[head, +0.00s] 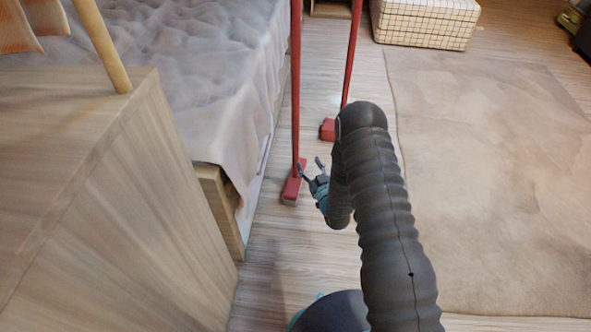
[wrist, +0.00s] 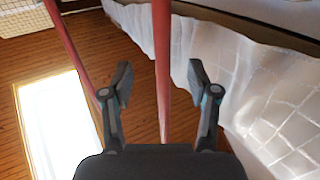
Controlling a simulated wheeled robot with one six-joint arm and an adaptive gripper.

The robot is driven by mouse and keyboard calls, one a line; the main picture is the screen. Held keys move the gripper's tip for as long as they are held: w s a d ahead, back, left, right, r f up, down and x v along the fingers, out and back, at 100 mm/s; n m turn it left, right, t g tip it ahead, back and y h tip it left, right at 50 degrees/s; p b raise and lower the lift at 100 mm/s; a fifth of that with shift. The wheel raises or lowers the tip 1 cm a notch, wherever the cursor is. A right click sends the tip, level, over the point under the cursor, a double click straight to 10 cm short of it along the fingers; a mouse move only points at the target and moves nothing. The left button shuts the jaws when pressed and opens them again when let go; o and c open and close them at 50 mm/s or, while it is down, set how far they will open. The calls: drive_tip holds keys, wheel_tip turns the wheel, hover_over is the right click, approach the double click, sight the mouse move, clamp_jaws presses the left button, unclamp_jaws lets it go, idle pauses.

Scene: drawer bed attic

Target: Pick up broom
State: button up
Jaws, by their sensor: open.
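Two red brooms stand upright on the floor. The nearer broom (head: 296,95) is beside the bed, with its red head (head: 291,191) on the floor. The second broom (head: 350,60) stands farther back to the right, with its head (head: 327,130) on the floor. My gripper (head: 311,168) is open, low beside the nearer broom's handle. In the wrist view, a red handle (wrist: 162,60) runs between the open fingers of my gripper (wrist: 159,78); no closed contact shows. Another red handle (wrist: 68,45) passes outside the left finger.
A bed with a pale cover (head: 190,70) is left of the brooms. A wooden cabinet (head: 90,190) stands at the near left. A beige rug (head: 480,170) lies on the right. A checked box-like seat (head: 425,22) is at the back. Wooden floor is clear around the broom heads.

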sight(297, 145)
drive_tip(key=x, duration=0.7)
drive_tip(key=shift+w+a, duration=0.1)
drive_tip(key=shift+w, duration=0.05)
drive_tip(key=shift+x, duration=2.65)
drive_tip(key=shift+a, duration=0.15)
clamp_jaws()
